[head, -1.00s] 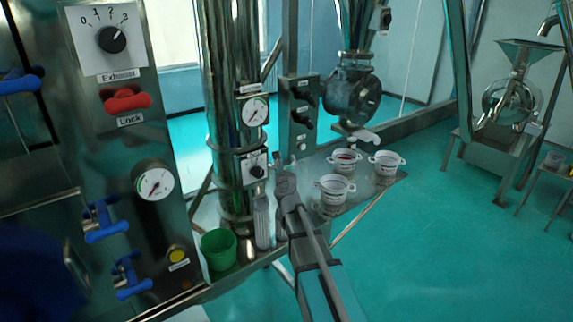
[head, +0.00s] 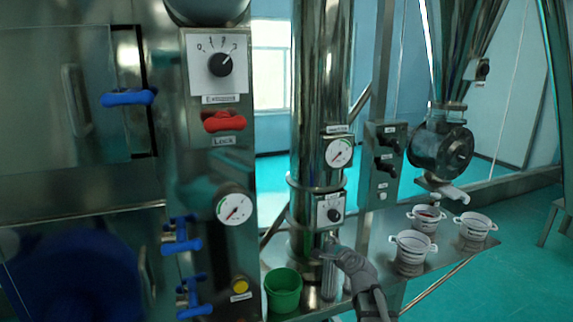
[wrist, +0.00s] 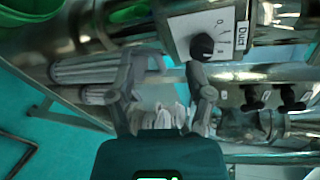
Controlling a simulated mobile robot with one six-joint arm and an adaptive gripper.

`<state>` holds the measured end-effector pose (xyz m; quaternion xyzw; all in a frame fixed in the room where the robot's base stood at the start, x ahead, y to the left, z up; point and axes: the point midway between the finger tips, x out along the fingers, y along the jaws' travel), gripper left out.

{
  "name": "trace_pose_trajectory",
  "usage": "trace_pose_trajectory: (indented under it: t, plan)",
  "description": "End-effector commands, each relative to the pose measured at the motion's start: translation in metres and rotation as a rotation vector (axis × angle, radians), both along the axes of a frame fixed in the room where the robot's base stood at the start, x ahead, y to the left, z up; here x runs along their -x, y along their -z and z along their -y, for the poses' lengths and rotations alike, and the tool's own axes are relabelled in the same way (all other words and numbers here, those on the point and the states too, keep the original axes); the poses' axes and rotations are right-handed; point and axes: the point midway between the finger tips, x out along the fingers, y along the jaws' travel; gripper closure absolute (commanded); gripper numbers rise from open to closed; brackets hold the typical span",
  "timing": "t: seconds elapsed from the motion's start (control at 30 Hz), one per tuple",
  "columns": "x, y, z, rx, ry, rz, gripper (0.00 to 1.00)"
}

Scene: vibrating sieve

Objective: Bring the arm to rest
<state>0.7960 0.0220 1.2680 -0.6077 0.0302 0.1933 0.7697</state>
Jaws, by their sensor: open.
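My gripper (head: 338,250) is in front of the steel column (head: 318,95), just below the small black dial (head: 334,215) on its white plate. It is close to a ribbed grey cylinder (head: 329,280) that stands on the shelf. In the wrist view my gripper (wrist: 162,75) has its two fingers spread apart with nothing held between them. The black dial (wrist: 203,46) shows close to the right fingertip there. Ribbed cylinders (wrist: 98,70) lie in view beyond the left finger. Whether a finger touches anything I cannot tell.
A green cup (head: 283,291) stands left of the cylinder. White two-handled pots (head: 411,252) stand on the shelf to the right. A control panel with blue handles (head: 181,238) and a red lock handle (head: 223,122) is at left. Open floor (head: 505,270) lies right.

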Motion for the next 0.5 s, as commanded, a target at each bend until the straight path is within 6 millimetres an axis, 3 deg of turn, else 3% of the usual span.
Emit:
trace_pose_trajectory:
  t: [0.03, 0.2, 0.5]
  plan:
    - [0.012, 0.021, -0.007, 0.082, -0.058, -0.029, 0.33]
    - [0.050, 0.074, -0.023, 0.379, -0.279, -0.135, 0.33]
    - [0.132, 0.163, -0.023, 0.836, -0.699, -0.344, 0.33]
